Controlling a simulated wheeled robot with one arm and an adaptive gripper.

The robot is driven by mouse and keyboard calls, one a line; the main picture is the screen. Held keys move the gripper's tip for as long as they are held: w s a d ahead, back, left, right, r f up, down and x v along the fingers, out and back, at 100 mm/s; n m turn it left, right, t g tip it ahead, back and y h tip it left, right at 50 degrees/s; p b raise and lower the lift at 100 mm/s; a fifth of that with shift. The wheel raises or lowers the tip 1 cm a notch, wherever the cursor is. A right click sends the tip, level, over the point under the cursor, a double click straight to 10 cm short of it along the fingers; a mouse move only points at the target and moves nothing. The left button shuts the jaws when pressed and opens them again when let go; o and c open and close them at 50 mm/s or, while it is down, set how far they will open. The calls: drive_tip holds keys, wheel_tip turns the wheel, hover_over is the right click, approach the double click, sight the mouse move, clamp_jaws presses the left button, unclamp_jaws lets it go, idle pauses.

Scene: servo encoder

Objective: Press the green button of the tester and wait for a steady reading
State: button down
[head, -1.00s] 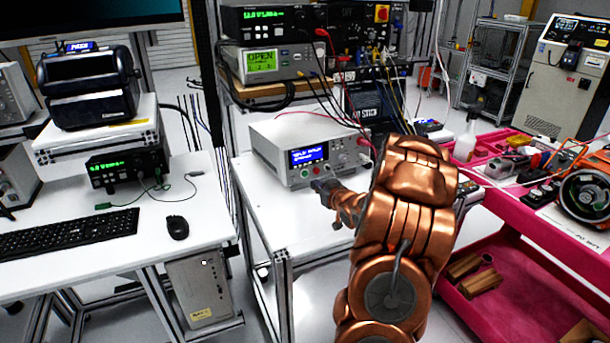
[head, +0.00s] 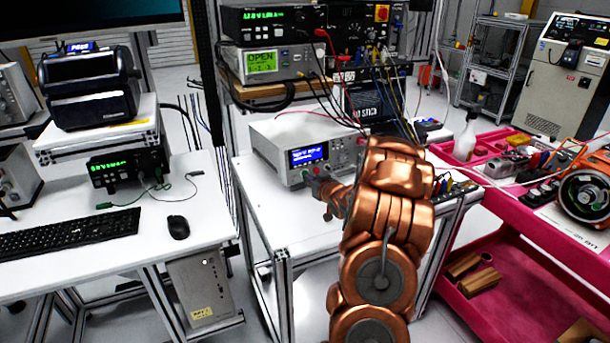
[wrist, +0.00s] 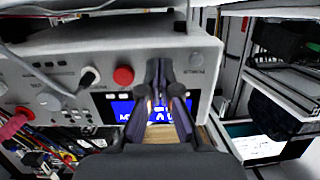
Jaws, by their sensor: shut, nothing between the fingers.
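The tester (head: 282,133) is a white box on the bench with a lit blue screen (head: 309,155); its text is too small to read. In the wrist view, the tester's front panel (wrist: 215,75) fills the upper part, with a red round button (wrist: 123,75) and a plugged cable (wrist: 88,77). My gripper (head: 309,173) is shut and empty, its tips at the panel just below the screen. In the wrist view my fingertips (wrist: 159,66) are beside the red button and partly cover the screen. I cannot see a green button; the fingers may hide it. Contact is unclear.
Stacked instruments (head: 265,62) with cables stand on a shelf behind the tester. A pink cart (head: 510,235) with parts is on the right. A desk with a keyboard (head: 70,232) and mouse (head: 178,227) is on the left. The white bench top (head: 290,225) in front of the tester is clear.

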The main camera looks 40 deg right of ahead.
drive_tip(key=shift+w+d, duration=0.1)
drive_tip(key=shift+w, duration=0.2)
idle(0.4)
drive_tip(key=shift+s, duration=0.15)
drive_tip(key=shift+v, duration=0.85)
drive_tip(key=shift+f, duration=0.1)
drive_tip(key=shift+f+b+v, duration=0.15)
drive_tip(key=shift+v, duration=1.1)
drive_tip(key=shift+f+b+v, duration=0.15)
drive_tip(key=shift+v, duration=1.1)
drive_tip(key=shift+f+b+v, duration=0.15)
drive_tip(key=shift+f+v, duration=0.05)
drive_tip(key=shift+v, duration=1.05)
